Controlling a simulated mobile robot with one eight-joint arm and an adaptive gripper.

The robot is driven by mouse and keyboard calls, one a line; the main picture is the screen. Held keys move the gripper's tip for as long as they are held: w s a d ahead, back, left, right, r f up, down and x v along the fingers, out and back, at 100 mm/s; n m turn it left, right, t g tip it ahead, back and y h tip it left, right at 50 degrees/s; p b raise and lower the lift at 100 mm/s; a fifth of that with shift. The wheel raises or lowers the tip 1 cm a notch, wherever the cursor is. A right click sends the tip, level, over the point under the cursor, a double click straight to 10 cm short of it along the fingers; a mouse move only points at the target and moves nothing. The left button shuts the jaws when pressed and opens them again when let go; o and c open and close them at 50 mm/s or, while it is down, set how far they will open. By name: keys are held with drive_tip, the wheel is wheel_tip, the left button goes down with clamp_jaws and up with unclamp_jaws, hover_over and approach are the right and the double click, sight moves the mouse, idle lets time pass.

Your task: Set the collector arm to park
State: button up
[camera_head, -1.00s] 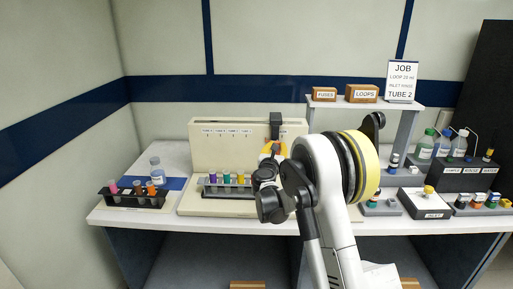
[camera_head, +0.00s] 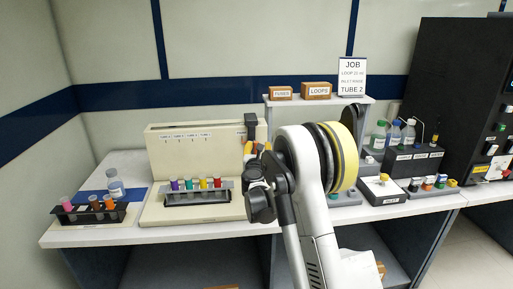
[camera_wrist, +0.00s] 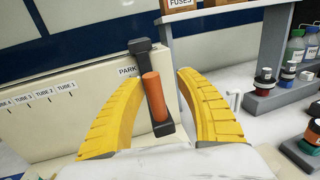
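The collector is a beige panel (camera_head: 200,142) with a row of tube labels and a PARK label at its right. Its arm is a dark upright piece (camera_head: 250,122) at the panel's right end, also in the wrist view (camera_wrist: 141,47). It stands just right of the PARK label (camera_wrist: 127,70). An orange handle (camera_wrist: 156,98) is on the arm, tilted in the wrist view. My gripper (camera_wrist: 165,75) has its yellow fingers apart, one on each side of the handle. A gap shows on the right; whether the left finger touches is unclear. In the head view my gripper (camera_head: 257,150) is partly hidden by my arm.
A rack of colour-capped tubes (camera_head: 196,198) stands before the panel. A black rack (camera_head: 90,213) and a bottle (camera_head: 115,184) are at left.

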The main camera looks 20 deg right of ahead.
drive_tip(key=shift+a, duration=0.15)
drive_tip(key=v, duration=1.2)
drive_tip(key=s+a+r+m+g+y, duration=0.1)
drive_tip(key=s+r+m+g, duration=0.15)
drive_tip(key=s+m, duration=0.5)
drive_tip(key=s+a+r+m+g+y, duration=0.1)
drive_tip(key=s+r+m+g, duration=0.15)
drive_tip(key=s+m, duration=0.55)
drive_tip(key=s+a+f+m+g+y, duration=0.1)
drive_tip(key=s+a+f+m+y, duration=0.2)
drive_tip(key=s+a+m, duration=0.4)
drive_tip(key=s+a+f+m+g+y, duration=0.2)
drive_tip(key=s+a+m, duration=0.5)
drive_tip(key=s, duration=0.7)
drive_tip(key=shift+f+g+y, duration=0.3)
drive_tip(key=shift+f+y, duration=0.3)
drive_tip(key=shift+y, duration=0.4)
